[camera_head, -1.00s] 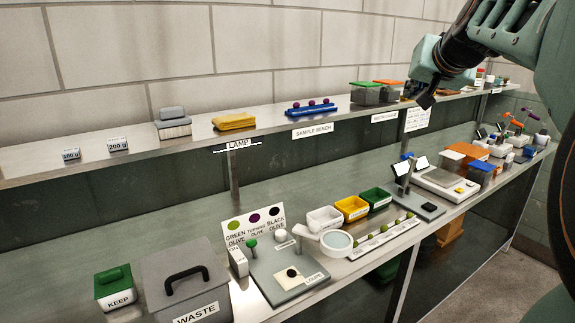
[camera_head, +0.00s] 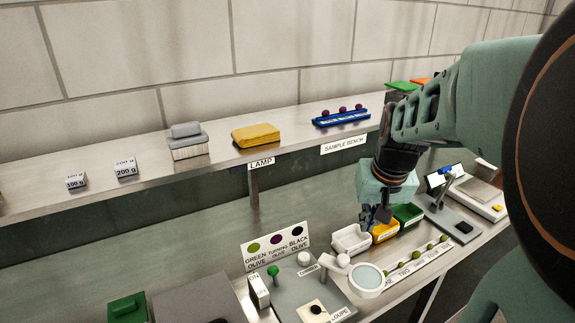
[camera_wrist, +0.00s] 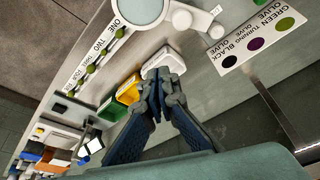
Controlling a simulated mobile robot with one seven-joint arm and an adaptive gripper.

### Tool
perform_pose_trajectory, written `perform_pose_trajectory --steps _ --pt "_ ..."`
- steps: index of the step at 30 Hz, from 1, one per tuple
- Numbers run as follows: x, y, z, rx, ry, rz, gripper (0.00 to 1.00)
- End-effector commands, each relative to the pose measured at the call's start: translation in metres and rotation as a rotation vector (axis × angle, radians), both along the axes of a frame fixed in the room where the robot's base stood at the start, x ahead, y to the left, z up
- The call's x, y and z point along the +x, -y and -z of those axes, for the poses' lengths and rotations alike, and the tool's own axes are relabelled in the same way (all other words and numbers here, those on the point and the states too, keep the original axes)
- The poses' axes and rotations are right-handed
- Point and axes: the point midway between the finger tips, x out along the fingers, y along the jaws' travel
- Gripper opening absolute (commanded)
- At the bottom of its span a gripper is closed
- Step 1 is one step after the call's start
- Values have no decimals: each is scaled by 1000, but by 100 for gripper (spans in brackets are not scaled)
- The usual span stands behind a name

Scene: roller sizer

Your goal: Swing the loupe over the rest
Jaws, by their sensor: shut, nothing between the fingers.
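The loupe (camera_head: 368,277) is a round lens in a white ring on a short white arm. Its arm runs to a white post at the back right of a grey base plate (camera_head: 290,297) labelled LOUPE. The lens hangs right of the plate, beside the strip of olives. A white pad with a dark round spot (camera_head: 316,308) lies on the plate and looks like the rest; the lens is not over it. My gripper (camera_head: 375,222) is shut and empty, above the small bins behind the loupe. The wrist view shows its fingertips (camera_wrist: 158,88) and the loupe lens (camera_wrist: 139,9), apart.
White (camera_head: 351,240), yellow (camera_head: 385,231) and green (camera_head: 408,214) bins stand under and beside my gripper. An olive strip (camera_head: 415,262) runs along the front edge. A green knob (camera_head: 273,271) stands on the plate. An olive colour card (camera_head: 275,247) stands behind. A shelf edge (camera_head: 290,153) runs above.

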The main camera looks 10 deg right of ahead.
Motion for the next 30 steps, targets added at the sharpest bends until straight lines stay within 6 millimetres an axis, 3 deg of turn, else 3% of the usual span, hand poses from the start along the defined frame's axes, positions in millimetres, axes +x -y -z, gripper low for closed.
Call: perform_pose_trajectory --steps 7,11,25,30 --pt "1 0 2 1 1 1 0" --pt "4 1 13 1 -1 1 0" --pt "33 6 96 3 -3 1 0" --pt "10 2 92 0 4 1 0"
